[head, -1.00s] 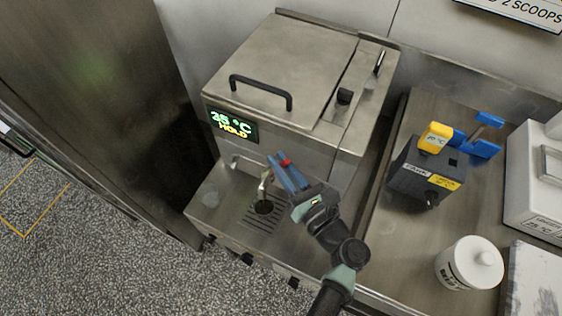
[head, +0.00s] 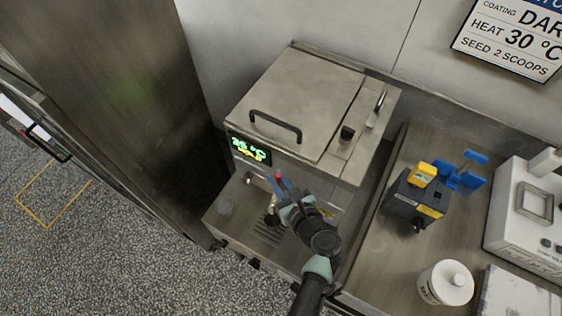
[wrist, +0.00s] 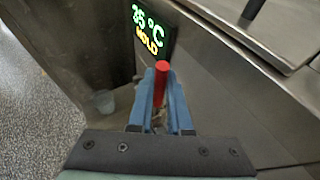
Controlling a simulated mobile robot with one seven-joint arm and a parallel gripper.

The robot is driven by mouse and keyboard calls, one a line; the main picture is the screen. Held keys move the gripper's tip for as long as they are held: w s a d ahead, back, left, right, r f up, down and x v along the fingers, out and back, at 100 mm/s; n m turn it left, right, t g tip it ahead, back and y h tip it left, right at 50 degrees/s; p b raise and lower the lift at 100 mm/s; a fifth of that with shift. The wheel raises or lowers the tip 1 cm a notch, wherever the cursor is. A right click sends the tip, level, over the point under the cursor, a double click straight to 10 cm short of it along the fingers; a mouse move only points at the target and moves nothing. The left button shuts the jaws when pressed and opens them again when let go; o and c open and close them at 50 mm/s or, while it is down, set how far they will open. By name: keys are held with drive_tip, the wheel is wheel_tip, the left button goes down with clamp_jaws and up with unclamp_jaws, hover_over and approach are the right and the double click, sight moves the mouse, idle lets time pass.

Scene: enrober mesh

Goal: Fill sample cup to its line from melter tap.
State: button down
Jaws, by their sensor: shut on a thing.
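My gripper (head: 276,185) is at the melter tap (head: 272,211) on the front of the steel melter (head: 300,100). In the wrist view, its blue fingers (wrist: 161,92) are shut on the red tap handle (wrist: 162,72), which stands upright between them. The handle's red tip also shows in the head view (head: 279,175). A small translucent cup (wrist: 104,102) stands to the left of the fingers in the wrist view; in the head view it is faint (head: 225,207), on the left of the drip shelf. Its line and contents cannot be made out. The tap's outlet is mostly hidden in the wrist view.
The melter display (head: 249,149) reads 35 °C HOLD. The drip grate (head: 268,235) lies below the tap. A steel cabinet (head: 150,110) stands left.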

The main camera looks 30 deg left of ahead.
idle(0.3)
drive_tip(key=c, duration=0.8)
unclamp_jaws()
drive_tip(key=shift+c, duration=0.2)
drive_tip(key=v, duration=1.3)
drive_tip(key=shift+b, duration=0.35)
